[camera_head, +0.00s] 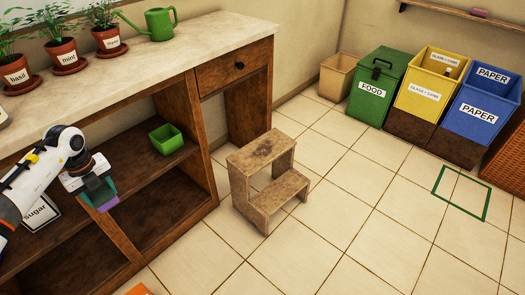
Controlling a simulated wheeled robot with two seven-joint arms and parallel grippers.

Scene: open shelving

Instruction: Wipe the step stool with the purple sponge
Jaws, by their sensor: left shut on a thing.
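The wooden step stool (268,150) stands on the tiled floor, just right of the shelving unit. Dark stains show on its top step and lower step. My left gripper (101,196) comes in from the left, in front of the shelves. My right gripper is not in view.
The shelving unit (210,52) has potted herbs and a green watering can (161,23) on top, and a green box (166,139) on a shelf. Bins, including a green food bin (375,88), line the back wall. Floor right of the stool is clear, with a green square outline (436,188).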

